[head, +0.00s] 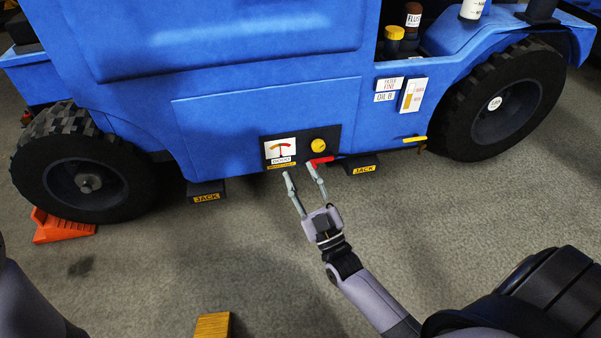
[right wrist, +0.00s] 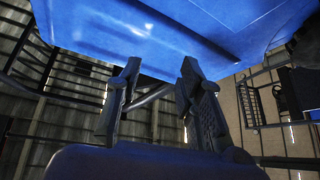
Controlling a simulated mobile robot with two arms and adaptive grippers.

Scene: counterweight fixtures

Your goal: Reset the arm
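My right gripper (head: 300,172) is open in front of the lower panel of a blue vehicle, its two fingers apart and pointing up at it. In the right wrist view its fingers (right wrist: 158,80) are spread with nothing seen between them, below a blue surface. A short red lever (head: 321,160) sticks out at the lower right of a dark control plate (head: 330,135). One fingertip appears close to the lever; I cannot tell if they touch. The plate also carries a gauge (head: 281,150) and a yellow knob (head: 319,146). My left gripper is out of view.
The blue vehicle (head: 260,105) has large black wheels (head: 88,182) at both sides. Dark jack blocks (head: 206,193) sit under its lower edge. An orange chock (head: 62,228) is by the left wheel. A yellow-brown block (head: 212,325) is at the bottom. Grey floor is open at right.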

